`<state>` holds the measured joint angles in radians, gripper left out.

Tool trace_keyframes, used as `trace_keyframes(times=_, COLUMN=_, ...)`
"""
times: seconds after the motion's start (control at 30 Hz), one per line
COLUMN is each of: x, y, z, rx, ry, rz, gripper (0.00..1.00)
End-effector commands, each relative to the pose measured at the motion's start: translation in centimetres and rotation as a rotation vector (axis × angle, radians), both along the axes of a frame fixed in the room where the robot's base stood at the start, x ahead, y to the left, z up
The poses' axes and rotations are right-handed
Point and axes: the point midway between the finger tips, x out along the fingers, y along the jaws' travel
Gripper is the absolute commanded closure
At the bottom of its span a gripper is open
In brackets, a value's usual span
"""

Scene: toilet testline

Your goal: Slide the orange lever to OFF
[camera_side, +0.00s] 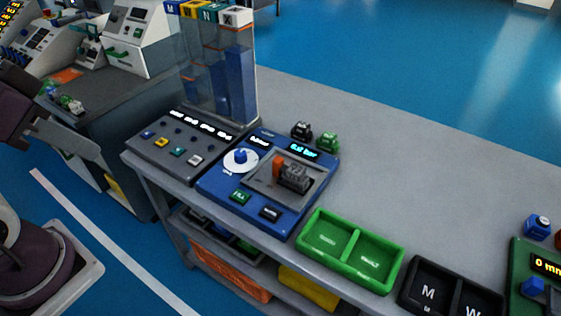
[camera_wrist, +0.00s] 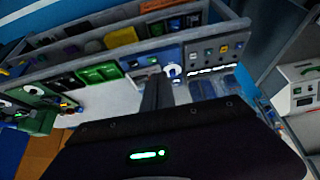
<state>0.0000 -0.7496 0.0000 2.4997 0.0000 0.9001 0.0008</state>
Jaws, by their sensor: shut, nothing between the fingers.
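The orange lever (camera_side: 278,166) stands upright on a grey plate on top of a blue panel (camera_side: 215,190), beside a dark grey block (camera_side: 295,178). A white dial with a blue knob (camera_side: 240,158) is to its left. In the wrist view the blue panel (camera_wrist: 152,56) lies beyond my fingertips, and the lever cannot be made out. My gripper (camera_wrist: 158,80) is shut and empty, its fingers pointing toward the panel, apart from it. I cannot make out the fingers in the side view, where parts of my arm show at the left edge.
A green two-part tray (camera_side: 350,250) and a black tray (camera_side: 412,285) stand right of the panel. A grey button box (camera_side: 170,155) and clear tubes (camera_side: 205,85) stand left and behind. Two small figures (camera_side: 315,135) are behind the panel. The bench (camera_side: 400,160) is clear toward the back right.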

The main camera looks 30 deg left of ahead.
Motion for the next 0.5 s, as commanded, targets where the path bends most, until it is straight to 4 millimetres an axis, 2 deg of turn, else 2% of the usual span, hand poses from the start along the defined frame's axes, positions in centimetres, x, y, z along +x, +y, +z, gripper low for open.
trace_keyframes(times=0.07, x=0.5, y=-0.1, z=0.3, rx=0.011, ry=0.007, rz=-0.018, gripper=1.0)
trace_keyframes(times=0.17, x=2.9, y=-0.4, z=1.4, rx=0.059, ry=0.044, rz=-0.114, gripper=1.0)
trace_keyframes(times=0.27, x=7.5, y=-1.1, z=2.6, rx=0.129, ry=0.104, rz=-0.295, gripper=1.0)
trace_keyframes(times=0.33, x=11.2, y=-1.8, z=2.8, rx=0.17, ry=0.145, rz=-0.442, gripper=1.0)
trace_keyframes(times=0.43, x=16.6, y=-2.9, z=2.0, rx=0.206, ry=0.192, rz=-0.66, gripper=1.0)
trace_keyframes(times=0.5, x=20.3, y=-3.7, z=0.7, rx=0.215, ry=0.215, rz=-0.81, gripper=1.0)
